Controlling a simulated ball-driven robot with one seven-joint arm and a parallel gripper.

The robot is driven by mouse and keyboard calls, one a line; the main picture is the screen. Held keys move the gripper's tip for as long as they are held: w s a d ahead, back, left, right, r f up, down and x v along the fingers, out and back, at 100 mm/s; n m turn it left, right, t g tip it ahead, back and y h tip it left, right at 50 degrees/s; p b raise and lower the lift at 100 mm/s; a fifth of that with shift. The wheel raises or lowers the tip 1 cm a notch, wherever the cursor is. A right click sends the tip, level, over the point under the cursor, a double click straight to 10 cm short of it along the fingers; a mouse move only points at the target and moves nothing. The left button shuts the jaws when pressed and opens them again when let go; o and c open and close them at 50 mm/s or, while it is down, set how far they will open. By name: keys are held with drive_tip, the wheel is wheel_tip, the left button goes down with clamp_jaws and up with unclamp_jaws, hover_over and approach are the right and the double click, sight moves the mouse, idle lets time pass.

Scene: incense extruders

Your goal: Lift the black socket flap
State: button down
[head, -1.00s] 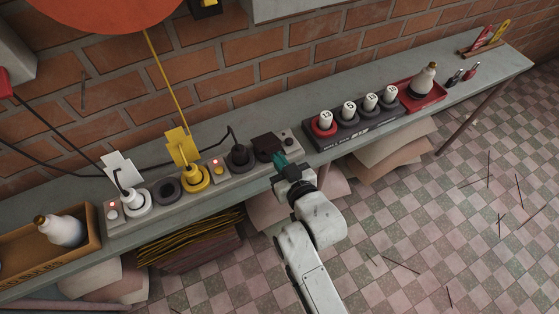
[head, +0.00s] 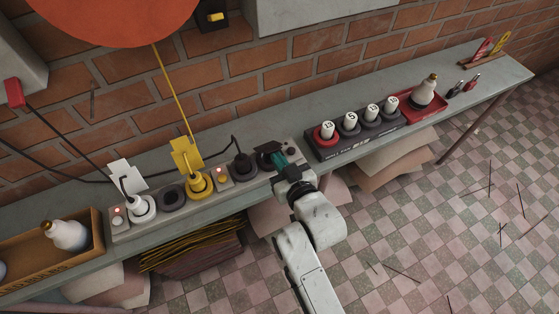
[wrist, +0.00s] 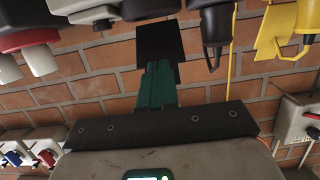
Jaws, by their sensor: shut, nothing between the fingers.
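The black socket flap (head: 268,147) is at the right part of the grey socket strip (head: 160,219), left of my fingers in the head view. It appears tilted up, with a dark socket area showing under it. In the wrist view the flap (wrist: 160,42) is a dark square just beyond my fingertips. My gripper (head: 279,158) is shut and empty, its green fingers together at the flap's right side. In the wrist view the gripper (wrist: 157,68) overlaps the flap's lower edge; I cannot tell whether they touch.
A black plug (head: 243,165), a yellow plug (head: 198,183) and a white plug (head: 141,208) sit along the strip to the left. A dark rack (head: 352,142) of white-topped cylinders and a red tray (head: 410,112) stand right. A cardboard box (head: 96,234) is far left.

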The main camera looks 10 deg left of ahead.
sight(274, 150)
drive_tip(key=shift+w+a+r+p, duration=0.2)
drive_tip(key=shift+w+a+r, duration=0.15)
drive_tip(key=shift+w+r, duration=0.25)
drive_tip(key=shift+w+a+r+p, duration=0.15)
drive_tip(key=shift+w+a+r, duration=0.25)
drive_tip(key=shift+r, duration=0.25)
drive_tip(key=shift+w, duration=0.2)
drive_tip(key=shift+w+a+r+b, duration=0.25)
drive_tip(key=shift+w+a, duration=0.15)
drive_tip(key=shift+w, duration=0.2)
drive_tip(key=shift+w+a+r+b, duration=0.15)
drive_tip(key=shift+w+a+b, duration=0.1)
drive_tip(key=shift+w+a, duration=0.25)
drive_tip(key=shift+d, duration=0.1)
drive_tip(key=shift+w, duration=0.2)
drive_tip(key=shift+w+a+b, duration=0.7)
drive_tip(key=shift+w+b, duration=0.05)
drive_tip(key=shift+w, duration=0.1)
